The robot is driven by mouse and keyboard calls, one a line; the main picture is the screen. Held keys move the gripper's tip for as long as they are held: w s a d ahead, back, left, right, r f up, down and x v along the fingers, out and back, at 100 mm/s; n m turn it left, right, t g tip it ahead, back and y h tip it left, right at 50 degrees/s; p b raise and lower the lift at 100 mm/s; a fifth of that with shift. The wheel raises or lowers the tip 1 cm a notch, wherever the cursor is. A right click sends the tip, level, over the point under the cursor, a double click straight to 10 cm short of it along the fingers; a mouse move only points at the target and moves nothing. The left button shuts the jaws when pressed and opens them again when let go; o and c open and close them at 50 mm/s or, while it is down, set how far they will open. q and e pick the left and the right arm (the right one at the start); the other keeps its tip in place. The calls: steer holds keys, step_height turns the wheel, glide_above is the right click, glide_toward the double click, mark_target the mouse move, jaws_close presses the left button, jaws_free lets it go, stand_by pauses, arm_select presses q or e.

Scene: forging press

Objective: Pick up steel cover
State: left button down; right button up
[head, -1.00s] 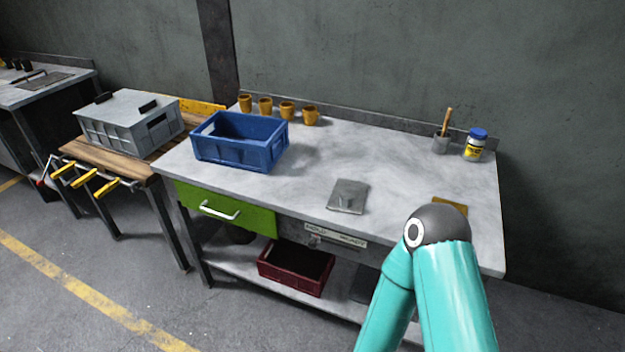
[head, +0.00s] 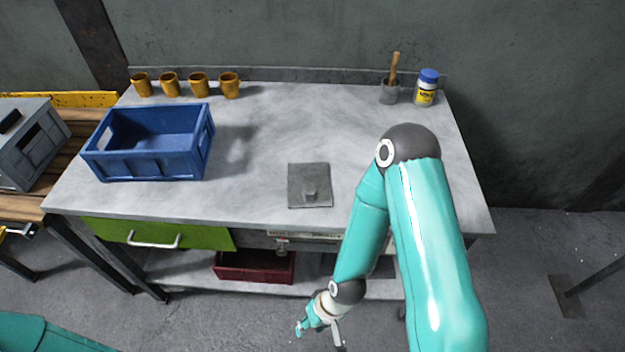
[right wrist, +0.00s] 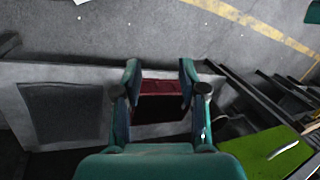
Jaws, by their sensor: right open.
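The steel cover (head: 309,186) is a flat grey square plate with a small raised knob near its front edge. It lies on the grey workbench (head: 270,130), near the front middle. My right gripper (head: 318,335) is low in front of the bench, below and apart from the cover. In the right wrist view the right gripper (right wrist: 160,75) has its fingers spread with nothing between them, and the cover does not show there. My left gripper is not in view; only a bit of teal arm shows at the lower left.
A blue crate (head: 150,168) stands on the bench's left. Several orange cups (head: 199,84) stand at the back left. A grey cup with a brush (head: 390,94) and a blue-lidded jar (head: 427,88) stand at the back right. A red bin (head: 255,267) sits on the lower shelf, below a green drawer (head: 160,233).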

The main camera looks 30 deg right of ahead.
steer(key=shift+w+a, duration=0.15)
steer(key=shift+w, duration=0.05)
